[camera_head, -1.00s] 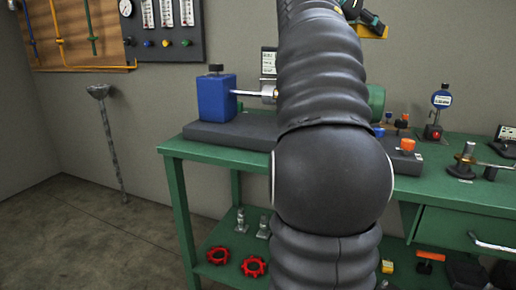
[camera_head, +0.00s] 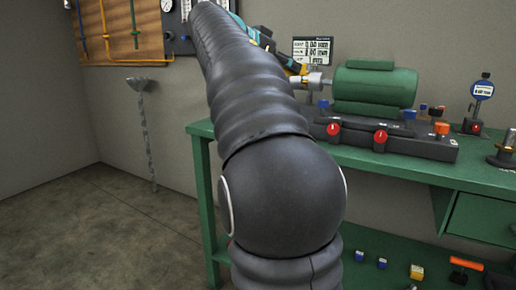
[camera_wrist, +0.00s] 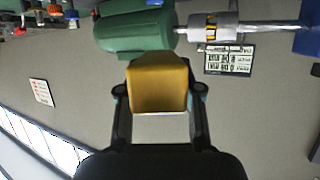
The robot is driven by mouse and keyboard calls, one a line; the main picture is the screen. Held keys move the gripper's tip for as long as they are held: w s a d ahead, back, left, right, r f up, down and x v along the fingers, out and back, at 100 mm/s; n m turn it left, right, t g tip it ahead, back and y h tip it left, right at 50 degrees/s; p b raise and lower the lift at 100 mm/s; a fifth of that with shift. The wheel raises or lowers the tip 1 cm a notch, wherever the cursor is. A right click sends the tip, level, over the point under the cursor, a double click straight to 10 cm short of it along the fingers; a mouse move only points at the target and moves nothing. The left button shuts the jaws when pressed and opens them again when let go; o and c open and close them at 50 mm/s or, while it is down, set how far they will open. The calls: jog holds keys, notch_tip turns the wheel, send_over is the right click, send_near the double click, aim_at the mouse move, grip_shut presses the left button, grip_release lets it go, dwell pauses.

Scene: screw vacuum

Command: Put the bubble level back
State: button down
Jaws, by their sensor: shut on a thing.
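My gripper (camera_wrist: 160,90) is shut on a yellow-gold block, which looks like the bubble level (camera_wrist: 158,80). The fingers press it from both sides in the wrist view. In the head view my gripper (camera_head: 270,42) shows partly behind my arm, above the bench, with a yellow edge of the level (camera_head: 297,67) beside it. The level is held in the air. Its vial is not visible, and my arm hides part of the gripper.
A green motor (camera_head: 375,88) with a shaft sits on a dark base (camera_head: 425,143) with red knobs, on the green bench (camera_head: 480,178). A dial gauge (camera_head: 482,92) stands at right. A blue block (camera_wrist: 309,38) shows in the wrist view. Floor at left is clear.

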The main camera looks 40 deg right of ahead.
jog(key=shift+w+a+f, duration=0.75)
jog(key=shift+a+f, duration=0.05)
jog(key=shift+f, duration=0.25)
jog(key=shift+w+d+f+b, duration=0.1)
jog(key=shift+w+d+f, duration=0.35)
jog(key=shift+w+f, duration=1.4)
jog(key=shift+w+d+f+b, duration=0.1)
jog(key=shift+w+d+f, duration=0.4)
jog(key=shift+w+f, duration=1.3)
jog(key=shift+w+d+f+b, duration=0.1)
jog(key=shift+w+d+f, duration=0.35)
jog(key=shift+w+f, duration=1.35)
jog(key=shift+w, duration=0.1)
jog(key=shift+f+b, duration=0.25)
jog(key=shift+b, duration=0.15)
jog(key=shift+f+b, duration=0.3)
jog(key=c, duration=0.8)
grip_release()
jog(key=shift+o, duration=0.2)
jog(key=shift+r, duration=0.1)
